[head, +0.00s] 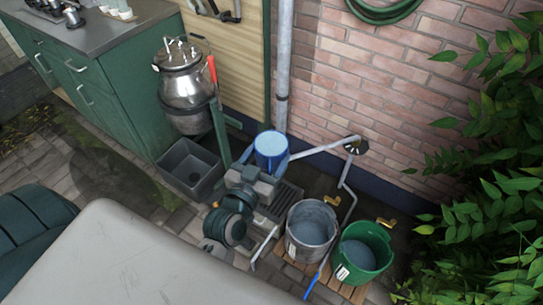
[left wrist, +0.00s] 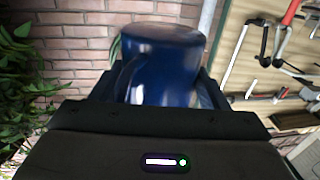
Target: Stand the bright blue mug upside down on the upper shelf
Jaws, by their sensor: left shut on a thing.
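The blue mug (head: 270,152) is held up in front of the brick wall, near the downpipe. It also shows, darker, in the left wrist view (left wrist: 170,70), with a handle on its side. In the head view a pale blue round face with a darker rim points up; I cannot tell for sure whether it is the base or the mouth. My left gripper (head: 262,178) is shut on the mug. My right gripper is not in view. I cannot make out the upper shelf in either view.
A grey bucket (head: 311,229) and a green bucket (head: 366,249) stand on wooden slats below brass taps. A steel churn (head: 184,85) stands beside the green cabinet (head: 115,100), above a dark grey basin (head: 190,168). A grey downpipe (head: 283,70) runs down the wall. Leaves fill the right side.

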